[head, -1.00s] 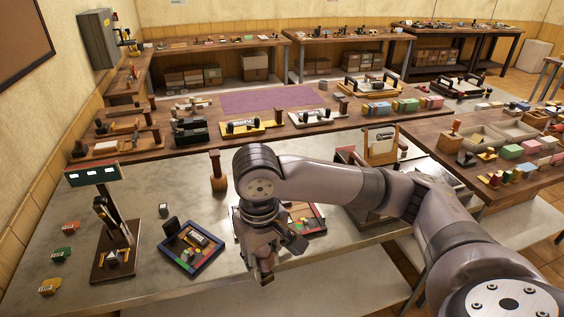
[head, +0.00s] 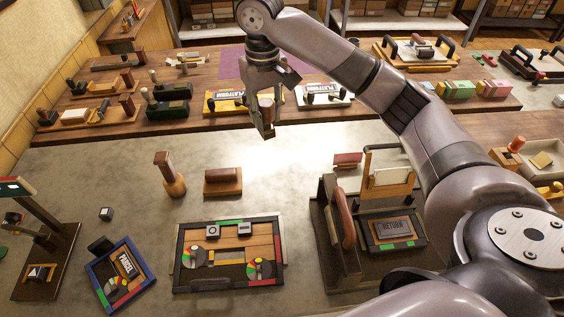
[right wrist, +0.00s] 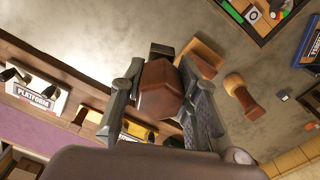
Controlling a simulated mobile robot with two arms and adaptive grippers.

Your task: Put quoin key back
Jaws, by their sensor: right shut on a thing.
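My right gripper (head: 265,128) is above the back of the grey metal table in the head view, near the wooden bench's front edge. It is shut on a brown wooden handle (right wrist: 160,88), seen end-on between the fingers in the right wrist view. I take this for the quoin key; its far end is mostly hidden. My left gripper is not in view.
A wooden mallet (head: 172,178) and a wood-handled block (head: 222,187) stand on the table. A press (head: 345,270) stands to the right. Stamps and trays, including a yellow one (head: 225,103), crowd the bench behind. The table between mallet and bench is clear.

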